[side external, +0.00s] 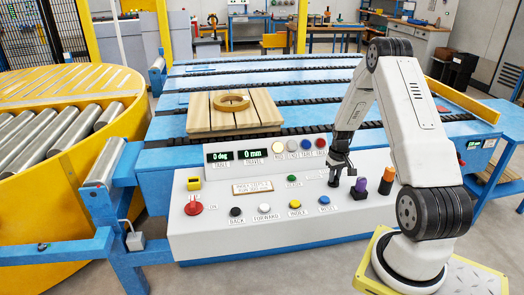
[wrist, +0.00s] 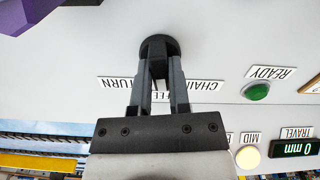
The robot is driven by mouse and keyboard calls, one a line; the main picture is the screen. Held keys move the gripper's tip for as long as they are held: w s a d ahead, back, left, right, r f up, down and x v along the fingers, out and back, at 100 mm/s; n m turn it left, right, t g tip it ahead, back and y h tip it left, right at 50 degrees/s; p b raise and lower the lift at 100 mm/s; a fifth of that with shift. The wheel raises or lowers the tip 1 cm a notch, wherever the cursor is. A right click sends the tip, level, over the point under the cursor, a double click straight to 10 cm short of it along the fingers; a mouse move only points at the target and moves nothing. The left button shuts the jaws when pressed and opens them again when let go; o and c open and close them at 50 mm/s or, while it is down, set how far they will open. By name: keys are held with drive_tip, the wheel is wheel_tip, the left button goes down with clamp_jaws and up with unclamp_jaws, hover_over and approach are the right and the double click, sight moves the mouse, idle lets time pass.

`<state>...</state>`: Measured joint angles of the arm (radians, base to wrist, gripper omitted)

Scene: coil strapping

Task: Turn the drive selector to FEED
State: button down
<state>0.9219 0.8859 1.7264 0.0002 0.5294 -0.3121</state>
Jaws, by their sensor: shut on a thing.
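A black round selector knob (wrist: 160,45) stands on the sloping pale control panel (side external: 225,207). Upside-down labels lie on both sides of it, reading TURN (wrist: 115,83) and CHAIN (wrist: 205,84), and one between them is mostly covered by the fingers.
A green READY button (wrist: 256,91) is beside the knob. A red switch (side external: 194,207) and several buttons are to the left. A wooden pallet (side external: 205,121) with a ring is on the conveyor behind.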

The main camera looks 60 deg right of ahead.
drive_tip(key=shift+m, duration=0.9)
drive_tip(key=c, duration=0.6)
unclamp_jaws()
drive_tip(key=shift+r, duration=0.15)
drive_tip(key=shift+r, duration=3.8)
